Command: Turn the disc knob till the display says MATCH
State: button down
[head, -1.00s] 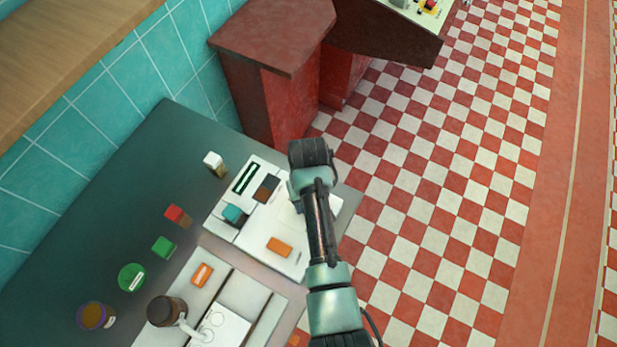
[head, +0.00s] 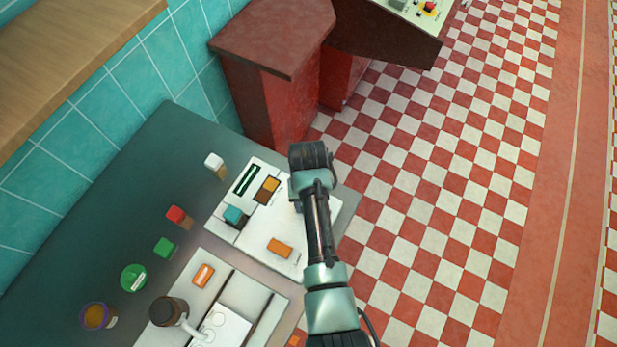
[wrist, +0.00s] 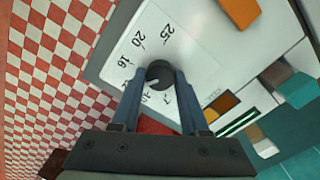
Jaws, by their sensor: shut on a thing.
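The black disc knob (wrist: 159,74) with a pale pointer mark sits on a white dial face with printed numbers in the wrist view. My gripper (wrist: 160,88) is shut on it, one finger at each side. In the head view my gripper's wrist hides the knob. The display (head: 246,179) is a dark, green-edged strip on the white panel, also seen in the wrist view (wrist: 238,121); I cannot read any word on it. Beside it are an orange patch (head: 271,185) and a brown one (head: 262,197).
An orange block (head: 280,248) and a teal block (head: 235,215) are on the panel. White, red and green blocks and a green round item (head: 133,278) stand left on the dark counter. The checkered floor is open at right.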

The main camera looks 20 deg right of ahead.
jog(key=shift+c, duration=2)
grip_release()
jog(key=shift+r, duration=0.1)
notch_tip(320, 180, up, 13)
jog(key=b, duration=0.1)
jog(key=shift+w, duration=0.1)
